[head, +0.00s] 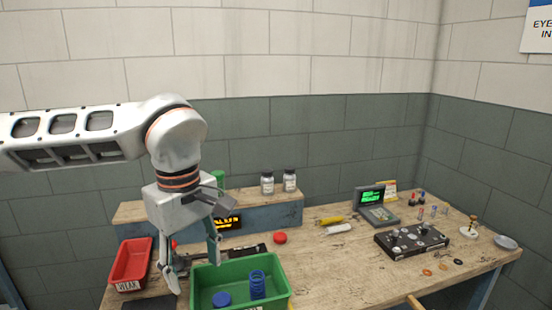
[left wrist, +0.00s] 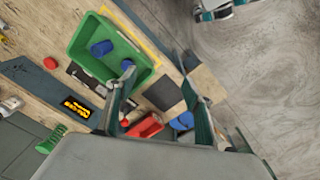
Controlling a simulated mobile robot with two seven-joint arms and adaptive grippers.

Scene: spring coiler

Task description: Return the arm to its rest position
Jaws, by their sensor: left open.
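My left arm comes in from the left in the head view. My left gripper (head: 193,272) hangs pointing down over the left part of the workbench, with its fingers spread apart and nothing between them. It is in front of the raised shelf, between the red bin (head: 119,270) and the green bin (head: 205,276). The left wrist view also shows both fingers of the gripper (left wrist: 160,64) apart, with a dark pad (left wrist: 163,92) beyond them. A blue coil (head: 257,284) and another blue piece (head: 221,299) are in the green bin. My right gripper is not in view.
The raised shelf (head: 268,218) holds two jars (head: 267,184) and a green coil (left wrist: 51,138). A red button (head: 280,238), a small screen device (head: 370,198) and a dark panel with knobs (head: 411,240) are on the workbench (head: 345,275). The space above the bench's right half is clear.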

